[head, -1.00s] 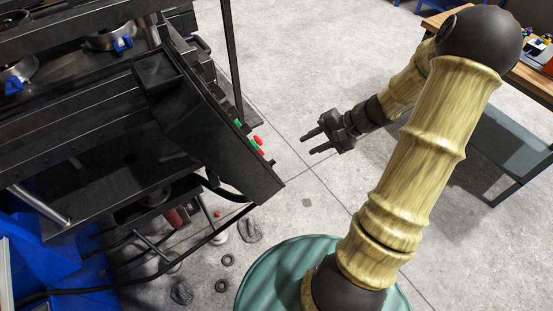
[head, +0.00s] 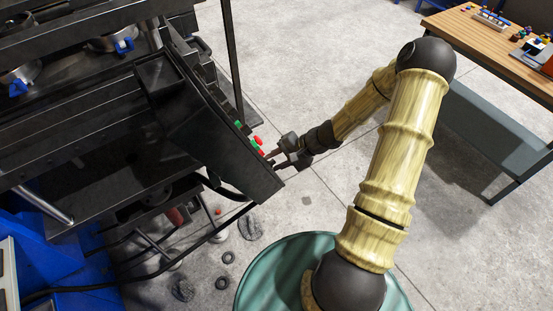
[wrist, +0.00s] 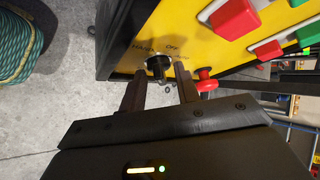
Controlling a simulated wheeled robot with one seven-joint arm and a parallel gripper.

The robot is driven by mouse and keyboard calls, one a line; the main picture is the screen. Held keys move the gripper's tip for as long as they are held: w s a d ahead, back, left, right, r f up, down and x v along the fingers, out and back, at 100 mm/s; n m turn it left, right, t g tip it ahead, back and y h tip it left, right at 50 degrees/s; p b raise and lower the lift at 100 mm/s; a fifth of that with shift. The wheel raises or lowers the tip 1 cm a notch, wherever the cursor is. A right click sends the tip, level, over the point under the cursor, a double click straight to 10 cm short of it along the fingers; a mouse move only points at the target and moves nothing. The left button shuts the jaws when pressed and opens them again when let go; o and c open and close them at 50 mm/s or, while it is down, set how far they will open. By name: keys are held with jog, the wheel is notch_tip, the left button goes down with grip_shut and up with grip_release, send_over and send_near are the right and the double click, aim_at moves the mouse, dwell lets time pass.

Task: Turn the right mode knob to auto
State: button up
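The mode knob (wrist: 157,64) is black with a silver ring, on the yellow face of the control panel (wrist: 190,25). "OFF" and what looks like "HAND" are printed beside it; lettering to its right is partly hidden by a finger. I cannot tell its pointer's direction. My gripper (wrist: 159,85) is open, one finger to each side of the knob, with visible gaps; I see no contact. In the head view my gripper (head: 272,159) is close to the lower end of the dark control box (head: 200,125). The knob is hidden there.
A red round button (wrist: 206,80) stands out just right of the right finger.

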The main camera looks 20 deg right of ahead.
jog(key=c, duration=0.6)
jog(key=shift+c, duration=0.2)
